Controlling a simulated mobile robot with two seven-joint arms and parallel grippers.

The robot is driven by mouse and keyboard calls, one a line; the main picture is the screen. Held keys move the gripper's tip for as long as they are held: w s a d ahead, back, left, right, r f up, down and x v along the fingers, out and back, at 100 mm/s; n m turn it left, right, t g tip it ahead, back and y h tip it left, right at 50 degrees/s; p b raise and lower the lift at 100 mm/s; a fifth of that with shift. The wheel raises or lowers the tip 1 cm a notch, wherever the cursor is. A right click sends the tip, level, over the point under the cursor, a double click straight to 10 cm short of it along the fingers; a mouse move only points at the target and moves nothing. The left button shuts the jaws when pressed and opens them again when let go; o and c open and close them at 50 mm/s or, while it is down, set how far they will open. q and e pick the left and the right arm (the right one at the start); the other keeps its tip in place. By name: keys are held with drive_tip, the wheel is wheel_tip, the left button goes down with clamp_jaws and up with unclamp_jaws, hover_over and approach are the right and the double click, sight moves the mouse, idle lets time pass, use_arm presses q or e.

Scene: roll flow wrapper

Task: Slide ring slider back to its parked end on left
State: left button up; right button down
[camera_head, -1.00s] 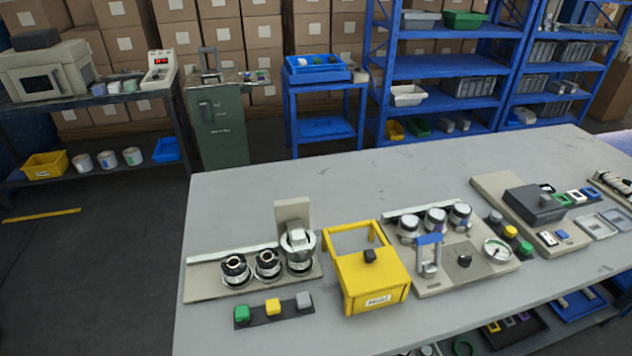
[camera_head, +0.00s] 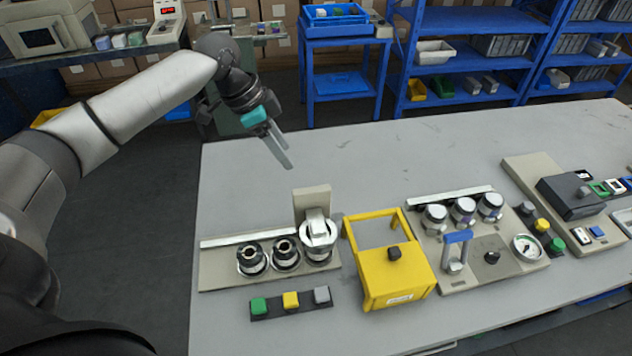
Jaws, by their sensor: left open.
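A beige fixture plate (camera_head: 222,272) lies at the left end of the grey table, with a pale rail (camera_head: 245,238) along its back edge. Two black-and-silver round sockets (camera_head: 252,259) stand on it. At its right end a silver ring-shaped piece with a pale block on top (camera_head: 318,235) stands in front of an upright beige plate (camera_head: 312,203); it looks like the ring slider. My left gripper (camera_head: 286,158) is open and empty, above the table's back left area, behind and apart from the fixture. Its fingers point down and right. My right gripper is not in view.
A strip with green, yellow and grey buttons (camera_head: 291,303) lies in front of the fixture. A yellow guarded box (camera_head: 397,277) stands close on its right. Further right is a panel with knobs, a blue-handled lever (camera_head: 457,250) and a gauge. The table's back middle is clear.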

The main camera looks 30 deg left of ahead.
sight(310, 189)
use_arm(q)
drive_tip(key=b+x, duration=0.1)
drive_tip(key=x, duration=1.4)
drive_tip(key=shift+s+d, duration=0.15)
drive_tip(key=shift+d, duration=0.05)
clamp_jaws()
idle(0.8)
